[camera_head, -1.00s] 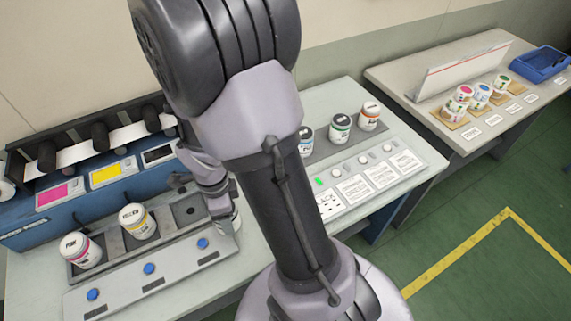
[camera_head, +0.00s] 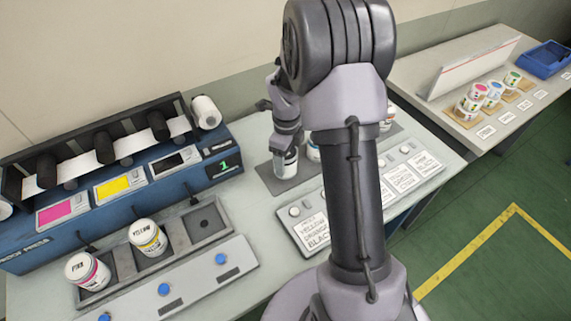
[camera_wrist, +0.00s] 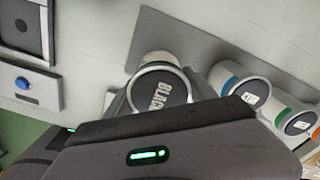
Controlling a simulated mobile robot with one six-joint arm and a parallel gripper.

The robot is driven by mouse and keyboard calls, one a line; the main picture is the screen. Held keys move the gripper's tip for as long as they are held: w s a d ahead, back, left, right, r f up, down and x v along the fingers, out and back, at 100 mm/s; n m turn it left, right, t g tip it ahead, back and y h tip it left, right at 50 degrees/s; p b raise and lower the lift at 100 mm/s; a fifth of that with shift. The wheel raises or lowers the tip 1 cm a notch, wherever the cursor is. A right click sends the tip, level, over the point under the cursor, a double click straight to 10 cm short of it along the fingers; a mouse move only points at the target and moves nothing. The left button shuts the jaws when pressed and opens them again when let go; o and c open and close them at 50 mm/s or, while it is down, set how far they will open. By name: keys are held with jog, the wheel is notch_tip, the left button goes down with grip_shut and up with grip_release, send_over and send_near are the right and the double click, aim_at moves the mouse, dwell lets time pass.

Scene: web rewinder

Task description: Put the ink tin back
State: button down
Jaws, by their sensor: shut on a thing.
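My gripper (camera_head: 286,148) is shut on a white ink tin (camera_head: 285,164) at the left end of a dark grey strip (camera_head: 266,176) on the bench. In the wrist view, the held tin (camera_wrist: 157,91) has a dark lid reading BLACK, between the fingers. I cannot tell whether its base touches the strip. A blue-banded tin (camera_head: 313,152) stands just right of it; it also shows in the wrist view (camera_wrist: 242,84). A green-banded tin (camera_wrist: 290,114) is beyond that one. My arm hides part of the row in the head view.
A tray (camera_head: 123,263) at left holds a pink tin (camera_head: 87,270) and a yellow tin (camera_head: 148,238); its right pocket (camera_head: 205,222) is empty. A panel of knobs and labels (camera_head: 385,180) lies in front of the strip. An orange-banded tin (camera_head: 386,118) stands farther right.

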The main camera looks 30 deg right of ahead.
jog(key=shift+w+d, duration=0.15)
jog(key=shift+w, duration=0.35)
jog(key=shift+w+f+b, duration=0.15)
jog(key=shift+f+b, duration=0.35)
jog(key=shift+f, duration=0.4)
jog(key=shift+w+f+b, duration=0.15)
jog(key=shift+f+b, duration=0.3)
jog(key=shift+f, duration=0.4)
jog(key=shift+f, duration=0.25)
jog(key=shift+c, duration=1.5)
grip_release()
jog(key=shift+r, duration=0.1)
